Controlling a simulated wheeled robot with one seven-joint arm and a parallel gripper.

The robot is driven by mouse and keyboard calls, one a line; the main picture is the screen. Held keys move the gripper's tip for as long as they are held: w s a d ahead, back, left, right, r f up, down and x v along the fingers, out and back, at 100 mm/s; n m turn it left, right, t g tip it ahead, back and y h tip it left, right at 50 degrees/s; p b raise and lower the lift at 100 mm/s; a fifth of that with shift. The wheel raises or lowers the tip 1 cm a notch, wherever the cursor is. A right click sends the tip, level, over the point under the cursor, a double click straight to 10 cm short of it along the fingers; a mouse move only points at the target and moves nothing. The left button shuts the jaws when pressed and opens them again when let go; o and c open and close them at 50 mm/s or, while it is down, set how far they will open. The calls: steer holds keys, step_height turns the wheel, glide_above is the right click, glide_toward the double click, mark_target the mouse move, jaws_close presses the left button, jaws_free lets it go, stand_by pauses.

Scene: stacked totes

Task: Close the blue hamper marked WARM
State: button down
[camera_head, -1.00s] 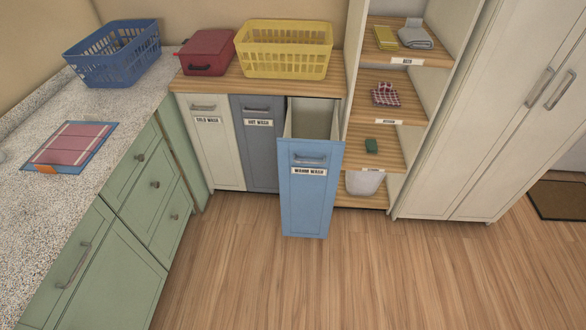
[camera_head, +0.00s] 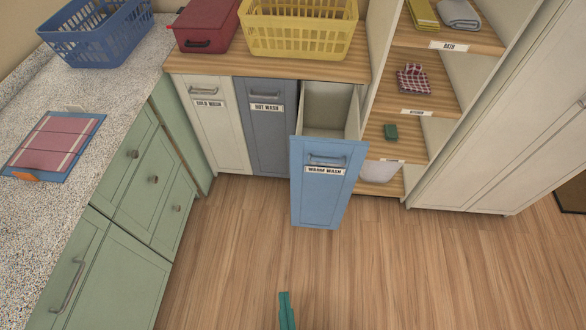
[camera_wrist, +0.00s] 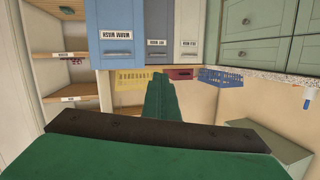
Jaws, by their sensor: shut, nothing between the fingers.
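The blue hamper labelled WARM WASH (camera_head: 325,180) is pulled out from the row of hampers, its top open and its pale inside showing. Its front carries a grey bar handle (camera_head: 327,160). The blue front also shows upside down in the wrist view (camera_wrist: 114,25). My gripper (camera_head: 285,302) is at the bottom edge of the head view, in front of the hamper and well apart from it. In the wrist view its green fingers (camera_wrist: 160,98) are together with nothing between them.
The white COLD WASH hamper (camera_head: 215,130) and the grey HOT WASH hamper (camera_head: 267,130) are shut on the left. Green drawers (camera_head: 150,180) flank the left side. Open shelves (camera_head: 415,95) stand to the right. The wooden floor (camera_head: 400,270) before the hamper is clear.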

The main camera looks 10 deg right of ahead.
steer(key=w+d+f+m+t+h, duration=0.1)
steer(key=w+d+f+m, duration=0.2)
steer(key=w+f+m, duration=0.65)
steer(key=m+h, duration=0.3)
steer(key=m, duration=0.7)
glide_toward(304, 167)
steer(key=shift+t, duration=0.4)
steer(key=x, duration=0.4)
steer(key=f+x, duration=0.1)
steer(key=x, duration=0.1)
steer(key=shift+w, duration=0.25)
